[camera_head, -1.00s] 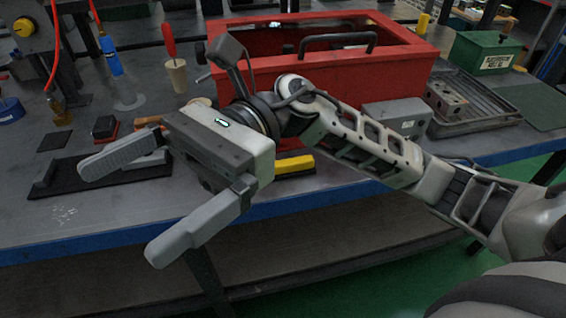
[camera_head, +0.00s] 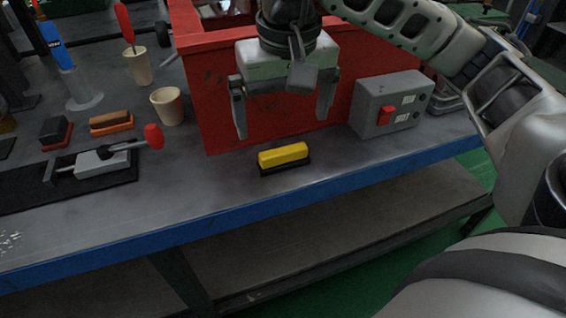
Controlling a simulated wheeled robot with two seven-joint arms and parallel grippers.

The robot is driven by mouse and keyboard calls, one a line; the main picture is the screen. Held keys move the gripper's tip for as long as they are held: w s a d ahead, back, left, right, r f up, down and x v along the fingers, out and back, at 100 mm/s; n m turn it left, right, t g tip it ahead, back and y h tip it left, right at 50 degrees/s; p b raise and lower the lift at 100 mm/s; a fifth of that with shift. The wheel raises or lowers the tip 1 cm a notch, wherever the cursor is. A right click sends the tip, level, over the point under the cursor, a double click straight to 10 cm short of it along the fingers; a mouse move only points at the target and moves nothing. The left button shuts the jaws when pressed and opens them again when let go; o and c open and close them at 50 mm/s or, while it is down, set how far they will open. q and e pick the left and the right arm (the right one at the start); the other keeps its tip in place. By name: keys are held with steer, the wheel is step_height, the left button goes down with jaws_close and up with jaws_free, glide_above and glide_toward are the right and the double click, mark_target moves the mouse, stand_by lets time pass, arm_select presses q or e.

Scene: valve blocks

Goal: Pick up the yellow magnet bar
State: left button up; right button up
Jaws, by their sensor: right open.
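The yellow magnet bar (camera_head: 283,155) lies near the front edge of the bench, just in front of the red box. It is a yellow block on a dark base. My right gripper (camera_head: 282,125) is above and behind the bar in this view, fingers pointing down, open and empty. Its two fingers stand apart, one to each side of the bar in the picture, and do not touch it. My left gripper is not in view.
The red box (camera_head: 215,95) stands close behind the gripper. A grey switch box (camera_head: 388,104) with a red button is to the right. Cups, including a beige one (camera_head: 167,106), and a toggle clamp (camera_head: 103,161) are to the left. The bench front edge is blue (camera_head: 230,216).

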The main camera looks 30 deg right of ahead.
mark_target(284, 150)
steer(key=f, duration=0.3)
steer(key=shift+w+f, duration=0.1)
steer(key=shift+w, duration=0.1)
steer(key=f, duration=0.4)
steer(key=shift+w+d+f+b, duration=0.25)
steer(key=shift+d+f+b, duration=0.05)
steer(key=shift+f+b, duration=0.1)
steer(key=shift+f, duration=0.25)
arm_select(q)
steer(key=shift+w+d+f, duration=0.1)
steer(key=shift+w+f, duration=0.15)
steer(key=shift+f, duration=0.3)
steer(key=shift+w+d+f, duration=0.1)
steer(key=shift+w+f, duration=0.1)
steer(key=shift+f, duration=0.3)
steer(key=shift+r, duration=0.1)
arm_select(e)
steer(key=c, duration=1)
